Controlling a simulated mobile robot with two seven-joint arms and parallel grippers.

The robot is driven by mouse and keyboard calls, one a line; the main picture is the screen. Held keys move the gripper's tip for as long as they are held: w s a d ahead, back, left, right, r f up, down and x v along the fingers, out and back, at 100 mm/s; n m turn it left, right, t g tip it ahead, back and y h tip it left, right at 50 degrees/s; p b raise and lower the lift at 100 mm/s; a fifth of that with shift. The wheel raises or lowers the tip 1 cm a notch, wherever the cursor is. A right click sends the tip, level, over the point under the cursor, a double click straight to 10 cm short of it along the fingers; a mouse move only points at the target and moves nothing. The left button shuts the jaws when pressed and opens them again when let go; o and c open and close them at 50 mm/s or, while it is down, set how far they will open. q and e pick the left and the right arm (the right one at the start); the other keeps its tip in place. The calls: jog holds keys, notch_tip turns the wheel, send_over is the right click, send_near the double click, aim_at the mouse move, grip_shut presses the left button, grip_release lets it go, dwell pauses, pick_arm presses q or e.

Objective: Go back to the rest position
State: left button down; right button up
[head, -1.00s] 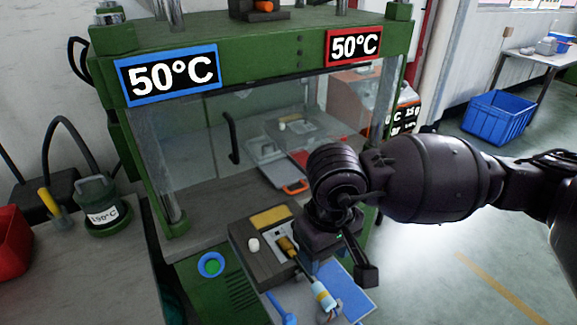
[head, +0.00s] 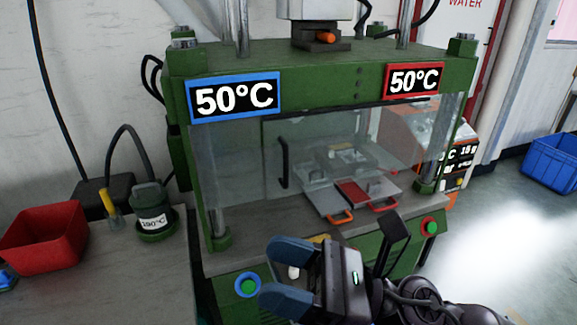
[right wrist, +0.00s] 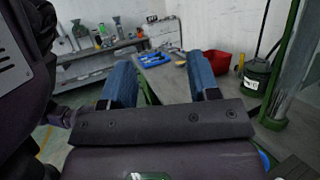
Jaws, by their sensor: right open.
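My right gripper (head: 274,277) is low in the head view, in front of the green press (head: 330,90). Its two blue fingers are apart and point left. A small white knob (head: 293,272) shows between them, but it appears to lie beyond and below the fingers. In the right wrist view the open fingers (right wrist: 160,78) have nothing between them. My left gripper is not in view. The mould block in front of the press is mostly hidden behind my right gripper; only a bit of its yellow part (head: 320,238) shows.
The press has a clear guard and orange-handled trays (head: 340,215) inside. A blue-ringed button (head: 248,285) and a red-ringed button (head: 430,227) are close to my right arm. A red bin (head: 45,238) and a green pot (head: 154,215) stand on the left bench.

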jog(key=w+d+f+m+t+h, duration=0.1)
jog(key=w+d+m+t+h, duration=0.35)
jog(key=m+t, duration=0.6)
jog(key=w+d+f+m+t+h, duration=0.1)
jog(key=w+d+m+t+h, duration=0.35)
jog(key=m, duration=0.95)
jog(key=d+f+m+t+h, duration=0.1)
jog(key=d+f+m+h, duration=0.9)
jog(key=m, duration=0.3)
jog(key=s+d+f+m+g+h, duration=0.55)
jog(key=s+f+m, duration=0.2)
jog(key=f, duration=0.25)
jog(key=s+d+f+m+g+y, duration=0.1)
jog(key=s+d+f+m+g, duration=0.1)
jog(key=s+f+m+g, duration=0.45)
jog(key=s+d+f+m+g+y, duration=0.1)
jog(key=s+d+f+m+g, duration=0.15)
jog(key=s, duration=0.65)
jog(key=w+a+f+n+t, duration=0.1)
jog(key=w+f+n+t, duration=0.1)
jog(key=w+f+t, duration=0.6)
jog(key=shift+w+f, duration=0.15)
jog(key=shift+f, duration=0.1)
